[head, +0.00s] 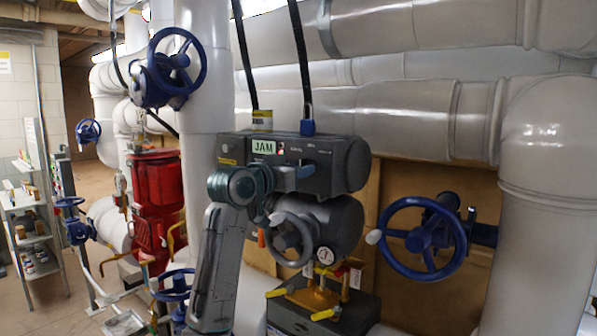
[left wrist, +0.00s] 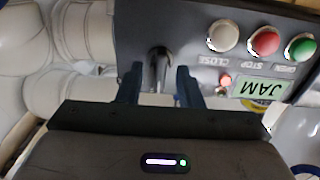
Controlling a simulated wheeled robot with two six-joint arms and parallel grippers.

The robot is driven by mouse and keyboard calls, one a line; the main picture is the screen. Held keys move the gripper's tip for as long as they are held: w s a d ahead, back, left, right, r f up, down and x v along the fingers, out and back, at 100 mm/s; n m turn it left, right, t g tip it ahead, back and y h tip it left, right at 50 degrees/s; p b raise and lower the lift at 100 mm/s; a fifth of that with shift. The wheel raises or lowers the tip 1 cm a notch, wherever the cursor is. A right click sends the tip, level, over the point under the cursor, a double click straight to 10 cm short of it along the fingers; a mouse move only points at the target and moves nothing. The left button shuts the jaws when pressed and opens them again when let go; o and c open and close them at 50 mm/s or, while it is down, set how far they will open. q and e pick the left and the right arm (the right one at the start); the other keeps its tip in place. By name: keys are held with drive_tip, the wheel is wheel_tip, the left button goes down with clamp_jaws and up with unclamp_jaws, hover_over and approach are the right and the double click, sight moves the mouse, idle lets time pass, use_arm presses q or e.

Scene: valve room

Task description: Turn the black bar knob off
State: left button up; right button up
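The black bar knob (left wrist: 157,66) shows in the left wrist view on the face of the dark grey actuator box (head: 345,160). My left gripper (left wrist: 158,88) has its two dark blue fingers apart, one on each side of the bar. A gap shows between the fingers, and I cannot tell whether either one touches the knob. In the head view my left gripper (head: 308,171) reaches to the front of the box, and its fingers hide the knob there. My right gripper is in neither view.
A lit green JAM label (head: 263,147) is on the box; white, red (left wrist: 264,42) and green buttons also show in the wrist view. A grey handwheel (head: 290,240) sits below. Blue handwheels (head: 422,239) and large white pipes surround the box.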

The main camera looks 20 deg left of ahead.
use_arm(q)
drive_tip(key=b+v, duration=0.4)
drive_tip(key=v, duration=0.6)
drive_tip(key=shift+s, duration=0.2)
drive_tip(key=shift+a, duration=0.1)
